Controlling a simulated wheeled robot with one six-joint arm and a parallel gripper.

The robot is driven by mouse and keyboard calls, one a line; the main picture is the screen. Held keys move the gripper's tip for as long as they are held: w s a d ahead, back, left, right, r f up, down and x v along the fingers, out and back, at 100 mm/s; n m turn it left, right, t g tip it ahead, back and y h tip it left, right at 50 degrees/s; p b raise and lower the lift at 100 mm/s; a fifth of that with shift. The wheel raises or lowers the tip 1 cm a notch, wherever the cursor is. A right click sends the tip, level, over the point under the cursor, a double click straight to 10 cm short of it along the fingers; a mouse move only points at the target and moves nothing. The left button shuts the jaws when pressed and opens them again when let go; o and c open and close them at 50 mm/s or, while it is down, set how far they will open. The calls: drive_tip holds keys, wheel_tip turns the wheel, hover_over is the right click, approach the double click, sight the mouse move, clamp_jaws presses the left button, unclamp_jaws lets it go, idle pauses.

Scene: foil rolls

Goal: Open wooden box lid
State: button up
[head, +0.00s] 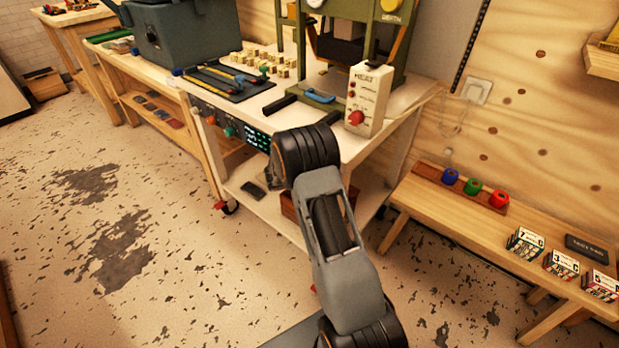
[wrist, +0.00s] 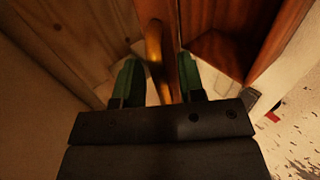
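A reddish-brown wooden box (head: 289,207) sits on the lower shelf of the white cart in the head view, mostly hidden behind my arm. In the wrist view its reddish-brown wood (wrist: 240,30) fills the upper right, with a dark shaded face below. A curved brass-coloured handle (wrist: 155,55) runs down between the two green fingertips of my gripper (wrist: 158,78). The fingers are apart, with a narrow gap showing beside the handle, so they look around it rather than closed on it. In the head view my gripper is hidden. I cannot tell how far the lid is raised.
The white cart's top (head: 345,140) overhangs the lower shelf (head: 262,206), where a dark flat object (head: 253,190) lies. A white control box (head: 368,98) stands on top. A low wooden bench (head: 460,215) is at the right. The floor at the left is open.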

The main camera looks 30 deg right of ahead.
drive_tip(key=p+v, duration=0.2)
drive_tip(key=v, duration=1.2)
drive_tip(key=shift+p, duration=0.4)
drive_tip(key=shift+d, duration=0.1)
drive_tip(key=shift+c, duration=0.2)
